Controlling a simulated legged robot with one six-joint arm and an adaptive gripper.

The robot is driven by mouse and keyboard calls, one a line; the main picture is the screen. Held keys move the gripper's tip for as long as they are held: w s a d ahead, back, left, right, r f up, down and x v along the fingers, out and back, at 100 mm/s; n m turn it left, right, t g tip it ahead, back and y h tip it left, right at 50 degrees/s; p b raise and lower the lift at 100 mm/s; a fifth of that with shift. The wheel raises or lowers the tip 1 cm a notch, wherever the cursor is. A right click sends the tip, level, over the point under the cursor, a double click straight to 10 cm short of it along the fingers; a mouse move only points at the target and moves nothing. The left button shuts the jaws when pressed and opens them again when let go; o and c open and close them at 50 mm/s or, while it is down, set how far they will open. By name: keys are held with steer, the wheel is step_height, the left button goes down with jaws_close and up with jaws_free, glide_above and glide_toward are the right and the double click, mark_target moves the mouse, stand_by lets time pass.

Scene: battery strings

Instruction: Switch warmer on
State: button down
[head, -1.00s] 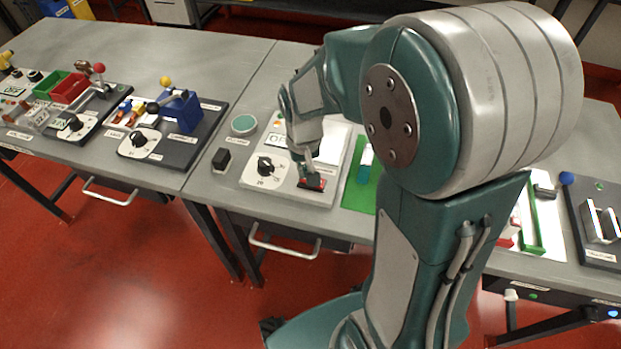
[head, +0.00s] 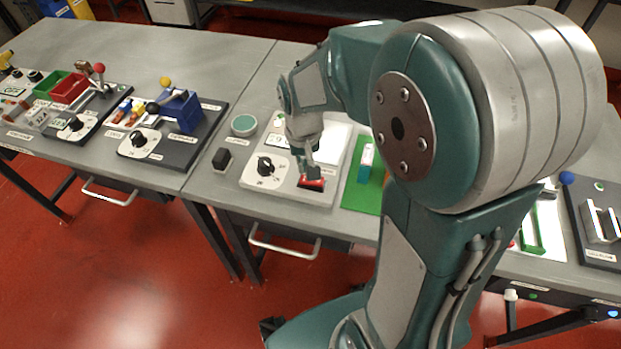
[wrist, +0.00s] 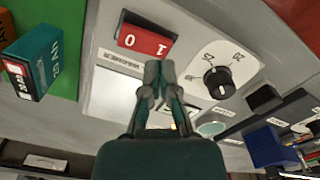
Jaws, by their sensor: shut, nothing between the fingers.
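The warmer switch is a red rocker marked 0 and 1 (wrist: 132,41) in a dark frame, beside a label reading WARMER in the wrist view. In the head view the red switch (head: 312,185) sits at the front right of the pale warmer panel (head: 290,195). My gripper (wrist: 160,68) is shut and empty, its fingertips close to the switch's edge nearer the 1 end. In the head view my gripper (head: 312,174) is just above and behind the switch, hiding part of it. I cannot tell whether they touch or which way the rocker is tilted.
A dial (head: 265,167) sits left of the switch, with a white plate and display behind. A black block (head: 221,159) and a round green button (head: 243,124) stand left of the panel. A green mat (head: 361,196) with a small box (head: 366,160) lies right.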

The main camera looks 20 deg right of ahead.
mark_target(304, 178)
steer(key=shift+r, duration=2.3)
